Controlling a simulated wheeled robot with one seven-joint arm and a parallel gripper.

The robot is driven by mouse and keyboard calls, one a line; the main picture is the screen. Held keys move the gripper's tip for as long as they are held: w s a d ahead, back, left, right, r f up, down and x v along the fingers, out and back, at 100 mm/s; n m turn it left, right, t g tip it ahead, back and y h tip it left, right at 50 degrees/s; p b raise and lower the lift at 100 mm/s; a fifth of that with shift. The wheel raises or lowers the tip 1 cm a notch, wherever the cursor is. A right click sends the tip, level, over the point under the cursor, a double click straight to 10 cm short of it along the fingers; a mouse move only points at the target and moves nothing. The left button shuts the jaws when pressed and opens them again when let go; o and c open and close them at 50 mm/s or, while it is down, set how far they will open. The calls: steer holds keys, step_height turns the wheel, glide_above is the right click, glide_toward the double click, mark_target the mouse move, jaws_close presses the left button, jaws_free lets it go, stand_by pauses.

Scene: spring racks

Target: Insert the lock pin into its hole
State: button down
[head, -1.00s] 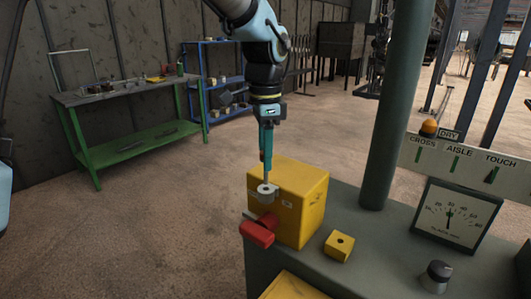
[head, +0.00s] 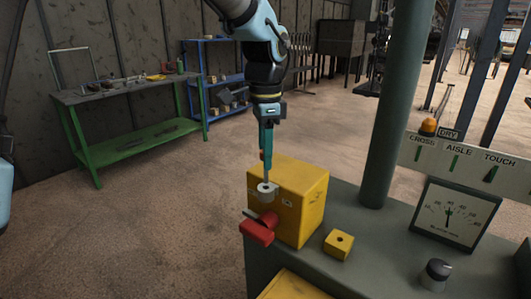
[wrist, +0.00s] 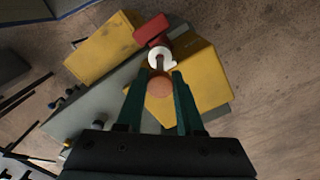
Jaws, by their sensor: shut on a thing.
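My gripper (head: 266,156) points straight down above the yellow box (head: 305,205), shut on the lock pin (head: 266,174). The pin's thin shaft hangs upright over a grey lug with a round hole (head: 267,192) on the box's near left side. The pin's tip is at or close to the hole; I cannot tell whether it has entered. In the wrist view the pin's copper-coloured round head (wrist: 160,87) lies between my two green fingers. The lug (wrist: 159,57) shows as a pale ring just beyond it.
A red handle (head: 257,232) sticks out beside the lug, below it. A small yellow block with a hole (head: 339,245) and a dial gauge (head: 456,216) stand on the grey bench (head: 385,255). A green post (head: 398,110) rises to the right.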

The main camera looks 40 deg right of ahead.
mark_target(265, 182)
steer(key=shift+f+b, duration=1.55)
steer(key=shift+f, duration=1.55)
steer(key=shift+c, duration=2.3)
jaws_free()
step_height(265, 182, up, 11)
steer(key=shift+f+b, duration=0.15)
steer(key=shift+b, duration=0.65)
steer(key=w+a+f+n, duration=0.4)
steer(key=w+a+n, duration=0.15)
steer(key=a, duration=0.45)
steer(key=w+a+f+n, duration=0.5)
steer(key=w+a, duration=0.2)
steer(key=a, duration=0.4)
steer(key=s+a+f+n, duration=0.1)
steer(key=a+f+n, duration=0.2)
steer(key=a, duration=0.7)
steer(key=s+a+f+n+t, duration=0.1)
steer(key=s+a+f+n, duration=0.1)
steer(key=a+n, duration=0.6)
steer(key=shift+s+a+f+t, duration=0.3)
steer(key=shift+a+f, duration=0.45)
steer(key=shift+a, duration=0.25)
